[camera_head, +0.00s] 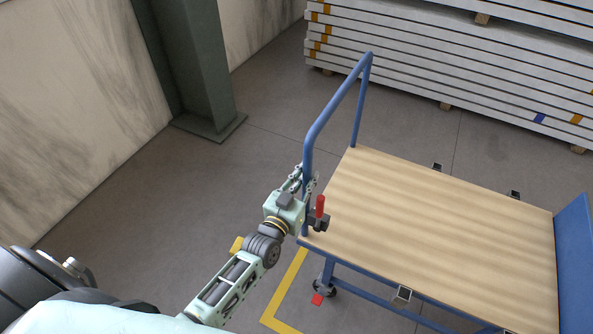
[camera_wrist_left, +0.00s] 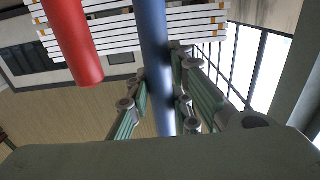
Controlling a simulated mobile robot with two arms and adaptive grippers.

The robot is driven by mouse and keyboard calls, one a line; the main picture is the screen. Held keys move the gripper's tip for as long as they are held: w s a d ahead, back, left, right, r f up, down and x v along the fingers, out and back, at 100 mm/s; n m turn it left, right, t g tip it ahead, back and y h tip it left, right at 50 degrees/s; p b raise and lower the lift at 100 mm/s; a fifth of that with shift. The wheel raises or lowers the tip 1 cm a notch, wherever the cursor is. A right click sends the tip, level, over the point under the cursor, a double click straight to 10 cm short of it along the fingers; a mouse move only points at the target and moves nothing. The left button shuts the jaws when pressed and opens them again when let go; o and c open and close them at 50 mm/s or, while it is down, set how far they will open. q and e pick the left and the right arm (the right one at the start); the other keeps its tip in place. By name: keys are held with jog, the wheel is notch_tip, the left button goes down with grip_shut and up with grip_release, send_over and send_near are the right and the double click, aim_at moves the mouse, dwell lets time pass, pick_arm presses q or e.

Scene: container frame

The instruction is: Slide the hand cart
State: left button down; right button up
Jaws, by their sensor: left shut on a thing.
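The hand cart (camera_head: 440,235) has a wooden deck, a blue tube handle (camera_head: 336,100) at its left end and a blue panel (camera_head: 573,265) at its right end. My left gripper (camera_head: 307,183) is at the near upright of the handle, low down close to the deck. In the left wrist view the blue tube (camera_wrist_left: 157,60) runs between the two green fingers of the gripper (camera_wrist_left: 162,105), which are shut on it. A red lever grip (camera_head: 320,206) stands beside the gripper; it also shows in the left wrist view (camera_wrist_left: 72,40). My right gripper is out of view.
A stack of pale panels (camera_head: 460,60) stands behind the cart. A green column (camera_head: 195,65) and a stained wall (camera_head: 70,110) are at the left. Yellow floor tape (camera_head: 284,292) lies near the cart's front left wheel (camera_head: 325,287). The floor left of the cart is clear.

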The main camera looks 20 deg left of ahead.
pick_arm(q)
jog(key=shift+d, duration=0.1)
jog(key=c, duration=1.6)
grip_release()
jog(key=shift+d, duration=0.1)
jog(key=shift+o, duration=0.2)
jog(key=s+a, duration=0.1)
jog(key=s, duration=1.1)
jog(key=s+f+m+g, duration=0.1)
jog(key=s+f+g, duration=0.45)
jog(key=f, duration=0.95)
jog(key=s+f+g, duration=0.3)
jog(key=s+f, duration=0.5)
jog(key=f, duration=0.6)
jog(key=s+a+f+g, duration=0.1)
jog(key=s+f+g, duration=0.1)
jog(key=s+f, duration=0.3)
jog(key=s+a+f+g, duration=0.1)
jog(key=s+f+g, duration=0.2)
jog(key=s, duration=0.9)
jog(key=s+a+f+g+y, duration=0.1)
jog(key=s+f+g, duration=0.2)
jog(key=s+f, duration=0.4)
jog(key=shift+s+f+m, duration=0.2)
jog(key=shift+s+m, duration=0.1)
jog(key=shift+s, duration=0.5)
